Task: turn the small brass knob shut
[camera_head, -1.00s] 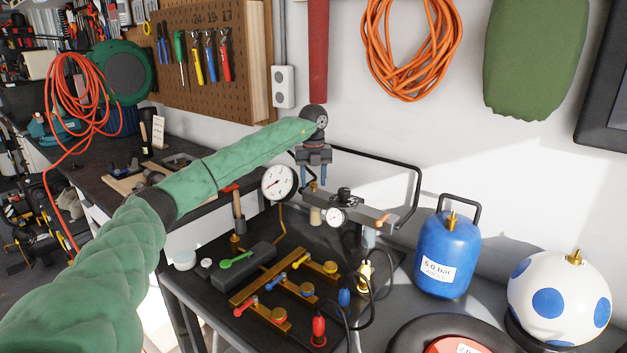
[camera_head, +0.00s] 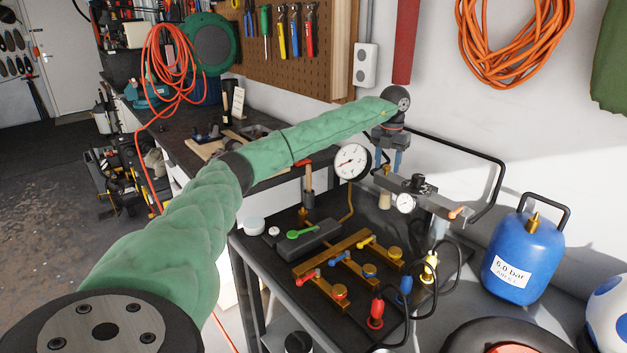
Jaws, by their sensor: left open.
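A brass manifold (camera_head: 331,254) with several branches lies on the dark bench top, below and right of the middle. My right gripper is out of view.
A small gauge (camera_head: 404,203) and bar stand behind. A blue tank (camera_head: 520,260) is at the right.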

